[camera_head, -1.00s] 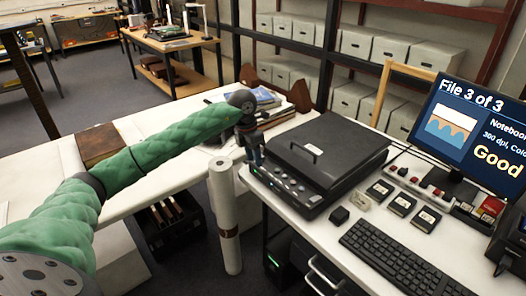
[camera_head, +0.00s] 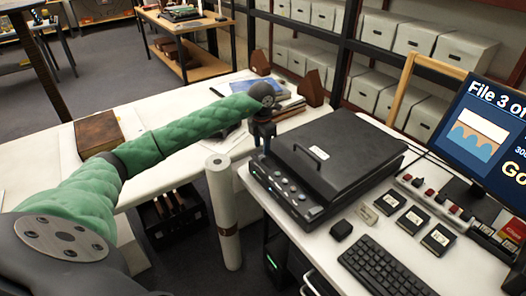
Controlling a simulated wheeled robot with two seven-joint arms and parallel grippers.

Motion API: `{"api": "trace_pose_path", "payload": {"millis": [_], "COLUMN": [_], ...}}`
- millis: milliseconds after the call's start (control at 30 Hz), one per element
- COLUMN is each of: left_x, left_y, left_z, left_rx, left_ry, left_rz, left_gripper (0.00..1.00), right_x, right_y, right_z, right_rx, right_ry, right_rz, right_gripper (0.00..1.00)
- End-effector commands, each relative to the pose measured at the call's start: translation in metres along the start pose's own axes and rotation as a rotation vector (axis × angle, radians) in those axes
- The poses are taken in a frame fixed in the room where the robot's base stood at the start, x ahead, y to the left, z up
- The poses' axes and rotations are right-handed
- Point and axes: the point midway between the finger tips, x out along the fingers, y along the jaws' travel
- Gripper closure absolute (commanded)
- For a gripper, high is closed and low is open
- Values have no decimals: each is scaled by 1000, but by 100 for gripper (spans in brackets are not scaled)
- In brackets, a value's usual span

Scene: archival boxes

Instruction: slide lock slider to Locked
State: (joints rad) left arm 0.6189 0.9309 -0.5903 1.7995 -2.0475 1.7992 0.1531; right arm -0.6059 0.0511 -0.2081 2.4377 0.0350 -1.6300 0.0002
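I cannot make out a lock slider for certain. The black flatbed scanner (camera_head: 345,150) stands on the white desk with its lid down. Its front panel (camera_head: 285,186) carries several round buttons, too small to read. My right gripper is out of view.
Several black card cases (camera_head: 413,220), a small beige piece (camera_head: 368,214), a small black block (camera_head: 341,230) and a keyboard (camera_head: 382,268) lie right of the scanner. A monitor (camera_head: 490,135) stands behind. A white roll (camera_head: 222,205) stands upright left of the desk.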

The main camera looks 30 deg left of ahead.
Motion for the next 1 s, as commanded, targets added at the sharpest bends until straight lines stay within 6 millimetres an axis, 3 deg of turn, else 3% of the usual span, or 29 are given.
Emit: {"api": "trace_pose_path", "payload": {"millis": [300,667,700,900,1000], "left_x": [37,44,44,44,44], "left_y": [0,0,0,0,0], "left_z": [0,0,0,0,0], "left_rx": [-1,0,0,0,0], "left_ry": [0,-1,-1,-1,-1], "left_rz": [-1,0,0,0,0], "left_gripper": [60,60,62,100,100], "right_x": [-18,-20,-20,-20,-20], "right_y": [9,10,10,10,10], "right_z": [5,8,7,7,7], "right_rx": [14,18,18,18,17], "right_ry": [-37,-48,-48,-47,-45], "right_rz": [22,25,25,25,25], "right_gripper": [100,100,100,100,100]}}
